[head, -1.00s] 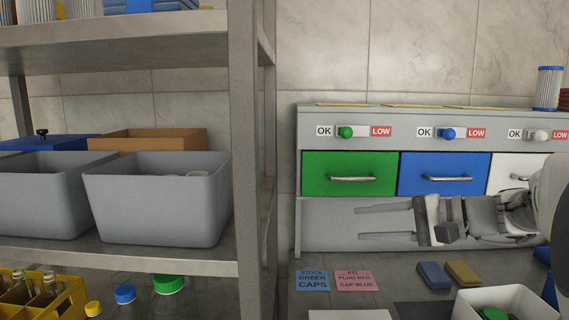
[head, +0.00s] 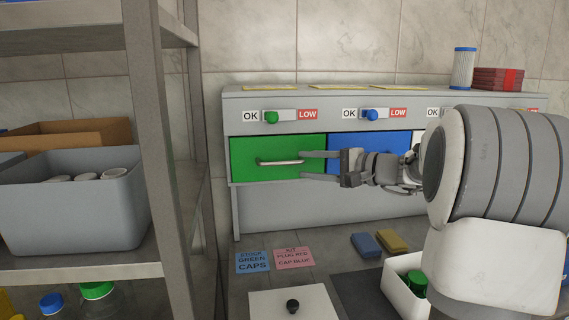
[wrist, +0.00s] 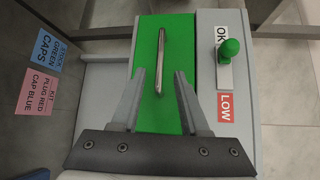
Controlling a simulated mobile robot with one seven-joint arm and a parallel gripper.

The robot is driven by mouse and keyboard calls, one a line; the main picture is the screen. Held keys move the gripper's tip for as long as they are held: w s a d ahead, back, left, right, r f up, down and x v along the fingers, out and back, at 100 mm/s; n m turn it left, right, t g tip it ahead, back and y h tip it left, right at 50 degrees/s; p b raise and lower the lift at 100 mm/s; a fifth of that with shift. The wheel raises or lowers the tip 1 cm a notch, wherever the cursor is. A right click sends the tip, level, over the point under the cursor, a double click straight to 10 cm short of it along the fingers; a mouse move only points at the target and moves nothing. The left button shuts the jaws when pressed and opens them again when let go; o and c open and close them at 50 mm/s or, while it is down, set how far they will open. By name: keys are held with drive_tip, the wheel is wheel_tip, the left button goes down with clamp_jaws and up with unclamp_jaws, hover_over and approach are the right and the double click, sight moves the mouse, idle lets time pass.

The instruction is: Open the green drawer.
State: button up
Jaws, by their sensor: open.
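The green drawer (head: 240,160) is shut in the left bay of the grey cabinet, with a horizontal metal bar handle (head: 281,162) on its front. My gripper (head: 304,164) is open and empty. In the head view its fingertips lie near the right end of the handle. In the wrist view the green drawer (wrist: 150,105) fills the middle, and the handle (wrist: 159,68) lies ahead of and between the fingers of my gripper (wrist: 163,78), not gripped. A green knob (head: 270,117) sits above the drawer, between OK and LOW labels.
A blue drawer (head: 365,145) is right of the green one, partly behind my gripper. A grey shelf post (head: 165,150) stands close on the left. Below are blue and pink cards (head: 293,257), sponges (head: 392,241), a white lidded box (head: 270,305) and a white bin (head: 393,290).

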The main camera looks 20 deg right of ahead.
sight(287, 163)
drive_tip(key=x, duration=0.7)
drive_tip(key=shift+w+a, duration=0.1)
drive_tip(key=shift+w, duration=0.05)
clamp_jaws()
idle(1.2)
